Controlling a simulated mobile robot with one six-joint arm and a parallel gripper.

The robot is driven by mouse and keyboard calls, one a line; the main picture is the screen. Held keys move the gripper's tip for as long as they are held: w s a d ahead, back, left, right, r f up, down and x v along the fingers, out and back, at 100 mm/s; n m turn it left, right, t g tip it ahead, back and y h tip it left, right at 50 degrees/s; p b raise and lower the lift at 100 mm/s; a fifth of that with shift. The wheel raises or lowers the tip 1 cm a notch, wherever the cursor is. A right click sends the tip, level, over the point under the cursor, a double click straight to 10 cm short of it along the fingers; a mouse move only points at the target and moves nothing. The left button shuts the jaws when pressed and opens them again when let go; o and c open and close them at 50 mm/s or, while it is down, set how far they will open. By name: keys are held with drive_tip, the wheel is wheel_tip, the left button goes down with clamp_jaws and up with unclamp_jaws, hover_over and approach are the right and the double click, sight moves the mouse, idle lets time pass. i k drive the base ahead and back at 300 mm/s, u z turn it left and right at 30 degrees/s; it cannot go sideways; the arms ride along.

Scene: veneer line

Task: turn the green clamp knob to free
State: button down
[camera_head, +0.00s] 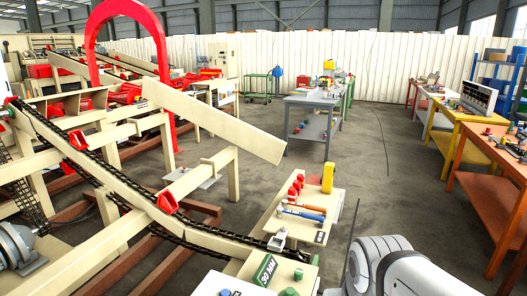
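Two small green pieces that look like knobs stand at the bottom of the head view: one green knob (298,274) and, just below it, another green knob (289,292) close to the picture's bottom edge. I cannot tell which of them is the clamp knob, nor which way either is turned. Both are on the near end of a cream bench (255,271), beside a block with a green lettered label (265,269). A white rounded link of my arm is to the right of them. My gripper is out of the picture.
Red knobs (296,187), blue and orange handled tools (302,212) and a yellow box (328,178) lie farther along the bench. A chain conveyor (120,182) fills the left. An orange table (487,200) stands right.

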sight(298, 273)
drive_tip(key=u, duration=1.35)
drive_tip(key=k, duration=1.7)
drive_tip(key=z, duration=0.55)
drive_tip(key=i, duration=1)
drive_tip(key=z, duration=0.05)
